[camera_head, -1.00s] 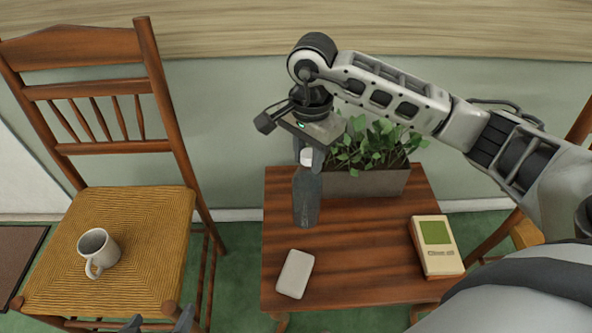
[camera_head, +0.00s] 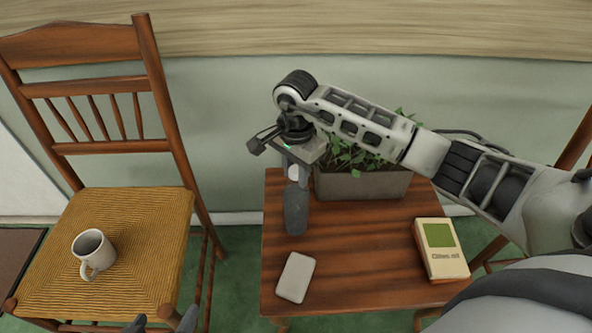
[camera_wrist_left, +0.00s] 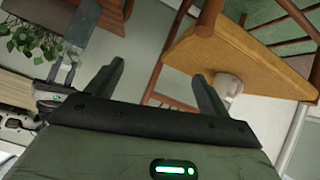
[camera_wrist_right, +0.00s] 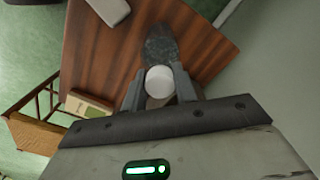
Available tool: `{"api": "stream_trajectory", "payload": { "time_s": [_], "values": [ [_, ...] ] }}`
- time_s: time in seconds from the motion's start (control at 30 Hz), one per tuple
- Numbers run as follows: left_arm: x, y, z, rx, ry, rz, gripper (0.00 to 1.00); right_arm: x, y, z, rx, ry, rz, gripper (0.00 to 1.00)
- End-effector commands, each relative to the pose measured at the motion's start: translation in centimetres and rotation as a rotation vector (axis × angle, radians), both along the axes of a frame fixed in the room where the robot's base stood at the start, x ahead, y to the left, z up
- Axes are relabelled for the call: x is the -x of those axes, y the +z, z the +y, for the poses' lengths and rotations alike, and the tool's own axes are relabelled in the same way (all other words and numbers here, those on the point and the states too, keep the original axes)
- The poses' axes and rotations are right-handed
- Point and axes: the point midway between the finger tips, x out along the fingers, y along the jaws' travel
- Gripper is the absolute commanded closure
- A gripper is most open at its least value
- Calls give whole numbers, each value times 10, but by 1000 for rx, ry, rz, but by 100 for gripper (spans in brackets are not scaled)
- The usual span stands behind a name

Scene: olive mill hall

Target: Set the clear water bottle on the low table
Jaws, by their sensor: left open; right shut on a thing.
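The clear water bottle (camera_head: 296,209) looks grey and see-through with a white cap. It is upright over the left part of the low wooden table (camera_head: 365,265). My right gripper (camera_head: 295,170) is shut on the bottle near its cap, from above. The right wrist view shows the white cap (camera_wrist_right: 159,82) between the fingers. I cannot tell whether the bottle's base touches the table. My left gripper (camera_wrist_left: 160,82) is open and empty; only its fingertips (camera_head: 162,322) show at the bottom edge of the head view.
A planter with leaves (camera_head: 362,185) stands at the table's back. A pale flat object (camera_head: 295,277) lies front left and a box with a green panel (camera_head: 440,248) at the right. A chair (camera_head: 130,200) holding a mug (camera_head: 93,253) stands left. The table's middle is clear.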

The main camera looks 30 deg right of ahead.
Motion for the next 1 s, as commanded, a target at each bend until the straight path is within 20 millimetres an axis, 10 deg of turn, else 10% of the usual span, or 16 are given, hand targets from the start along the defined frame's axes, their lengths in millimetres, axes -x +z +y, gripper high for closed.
{"api": "stream_trajectory", "payload": {
  "time_s": [0.13, 0.17, 0.23, 0.63, 1.0],
  "values": [
    [1, -3, 0, 1, 0, -2, 20, -1, -2, 0, 0, 0, -3, 100],
    [1, -2, 0, 2, 0, -5, 20, 0, -3, 0, 1, 0, 0, 66],
    [1, 0, 0, 2, -1, -7, 20, 0, -2, 0, 1, 0, 0, 50],
    [3, 4, 0, -1, -5, 2, 20, 0, 8, 0, 2, 1, -2, 50],
    [4, 8, 6, -22, 8, 19, 20, -1, 84, -1, 2, 1, -5, 50]
  ]
}}
